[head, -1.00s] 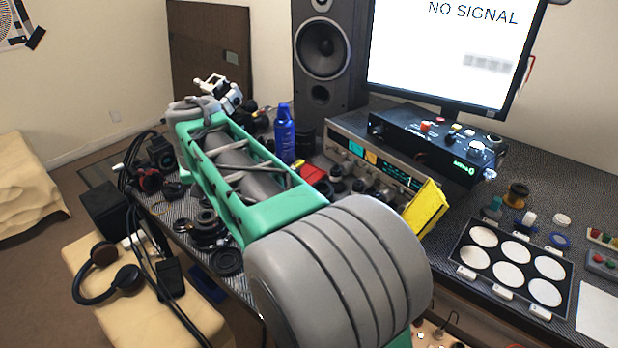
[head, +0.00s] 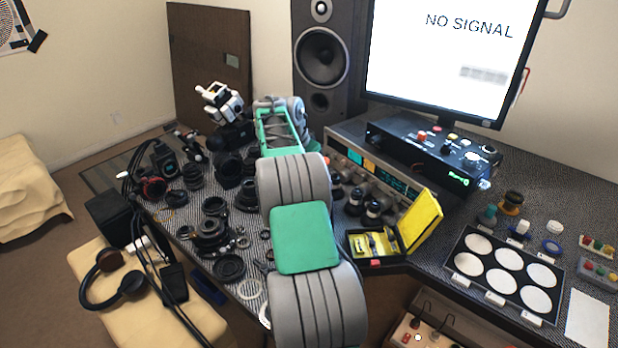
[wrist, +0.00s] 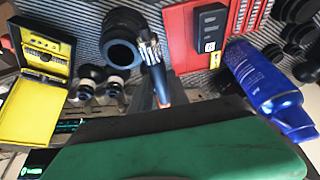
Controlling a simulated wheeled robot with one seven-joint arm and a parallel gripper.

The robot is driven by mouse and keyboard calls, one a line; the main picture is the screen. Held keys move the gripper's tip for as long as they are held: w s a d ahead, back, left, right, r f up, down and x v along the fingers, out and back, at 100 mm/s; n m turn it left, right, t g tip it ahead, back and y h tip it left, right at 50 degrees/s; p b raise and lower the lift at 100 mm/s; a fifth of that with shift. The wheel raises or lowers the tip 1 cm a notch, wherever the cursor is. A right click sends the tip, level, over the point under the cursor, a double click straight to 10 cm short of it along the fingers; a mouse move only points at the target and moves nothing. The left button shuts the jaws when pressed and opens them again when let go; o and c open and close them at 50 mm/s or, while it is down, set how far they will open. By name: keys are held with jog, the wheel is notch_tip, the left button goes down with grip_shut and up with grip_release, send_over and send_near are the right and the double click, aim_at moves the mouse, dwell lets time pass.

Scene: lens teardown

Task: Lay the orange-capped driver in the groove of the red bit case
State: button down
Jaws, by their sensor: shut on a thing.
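My gripper (wrist: 157,92) is shut on the driver (wrist: 151,58), in the middle of the wrist view. The driver has a dark, silver-banded body, and a bit of orange shows close to my palm. In the head view my arm hides the fingers and the driver. An open case with a yellow lining and bits (head: 372,245) stands at the desk's front edge, its lid raised and a red latch in front. It also shows at the wrist view's left (wrist: 45,48). A flat red case (wrist: 190,28) with a black insert lies right of the driver; its groove is not clear.
A blue bottle (wrist: 265,85) lies near my gripper's right in the wrist view. A dark lens ring (wrist: 122,40) is close left of the driver. Loose lens parts (head: 210,232) cover the desk's left. The amplifier (head: 385,175) and monitor (head: 445,60) stand behind the yellow-lined case.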

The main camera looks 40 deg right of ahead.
jog(key=w+d+f, duration=0.1)
jog(key=f, duration=0.1)
jog(key=w+d+f+p, duration=0.1)
jog(key=w+d+f, duration=0.1)
jog(key=w+d+f+p, duration=0.1)
jog(key=f, duration=0.1)
jog(key=shift+w+d, duration=0.15)
jog(key=shift+w, duration=0.25)
jog(key=shift+w+d+f+p, duration=0.3)
jog(key=shift+f+p, duration=0.2)
jog(key=shift+f, duration=1.5)
jog(key=shift+f, duration=0.1)
